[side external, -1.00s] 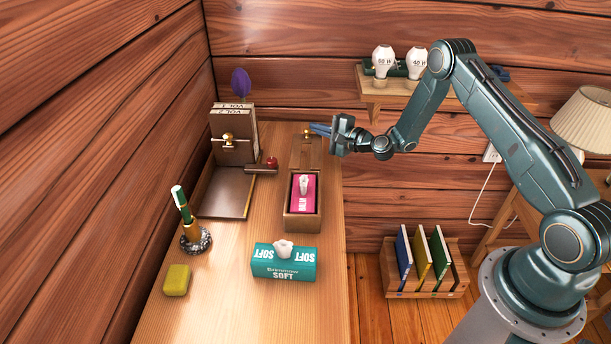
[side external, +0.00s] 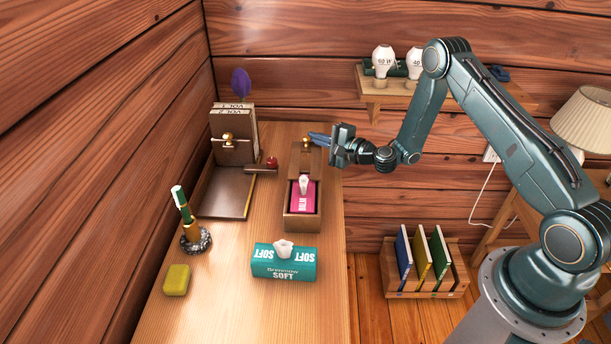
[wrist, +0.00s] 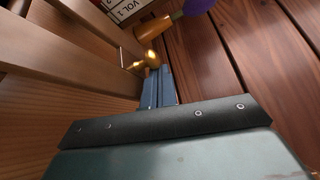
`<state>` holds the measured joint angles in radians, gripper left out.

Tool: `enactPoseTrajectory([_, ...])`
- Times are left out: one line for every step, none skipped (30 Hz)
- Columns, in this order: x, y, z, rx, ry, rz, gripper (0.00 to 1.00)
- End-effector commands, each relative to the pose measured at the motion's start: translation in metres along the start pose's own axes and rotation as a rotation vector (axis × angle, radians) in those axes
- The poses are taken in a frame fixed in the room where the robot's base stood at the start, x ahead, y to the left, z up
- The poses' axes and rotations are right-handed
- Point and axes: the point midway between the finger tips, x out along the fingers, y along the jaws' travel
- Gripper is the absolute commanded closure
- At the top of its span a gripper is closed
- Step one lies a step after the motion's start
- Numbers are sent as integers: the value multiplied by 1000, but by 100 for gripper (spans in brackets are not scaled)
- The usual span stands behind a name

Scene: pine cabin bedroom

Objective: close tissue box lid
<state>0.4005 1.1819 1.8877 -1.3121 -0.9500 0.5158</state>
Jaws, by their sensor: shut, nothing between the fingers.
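The wooden tissue box (side external: 289,222) stands on the desk with a pink tissue pack (side external: 306,198) and a white tissue showing inside. Its lid (side external: 303,162) is raised at the back, tilted partly over the box. A brass knob (side external: 307,142) is at the lid's upper edge. My gripper (side external: 318,138) is shut and empty, reaching in from the right with its fingertips beside the knob. In the wrist view the blue fingers (wrist: 159,87) are together just below the brass knob (wrist: 150,60). I cannot tell whether they touch the lid.
A teal tissue carton (side external: 284,263) stands in front of the box. A pen stand (side external: 195,240) and yellow soap (side external: 176,280) are front left. A bulb shelf (side external: 385,97) is on the back wall.

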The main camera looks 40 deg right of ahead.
Motion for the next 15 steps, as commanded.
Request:
enactPoseTrajectory([-4,3,7,3,-3,4,100])
enactPoseTrajectory([-6,4,11,4,-4,4,100])
enactPoseTrajectory([-9,5,14,3,-3,5,100])
enactPoseTrajectory([-11,6,17,3,-2,5,100])
enactPoseTrajectory([-12,7,19,3,-1,5,100])
enactPoseTrajectory([-14,8,22,3,-1,6,100])
enactPoseTrajectory([-16,8,24,2,-1,7,100])
enactPoseTrajectory([-17,8,26,2,-1,7,100])
enactPoseTrajectory([-18,9,27,2,0,6,100])
enactPoseTrajectory([-18,9,28,1,1,7,100])
enactPoseTrajectory([-18,9,28,0,1,7,100])
enactPoseTrajectory([-19,9,28,0,2,7,100])
enactPoseTrajectory([-19,9,28,0,2,6,100])
enactPoseTrajectory([-19,9,28,0,2,6,100])
enactPoseTrajectory([-19,9,28,0,2,6,100])
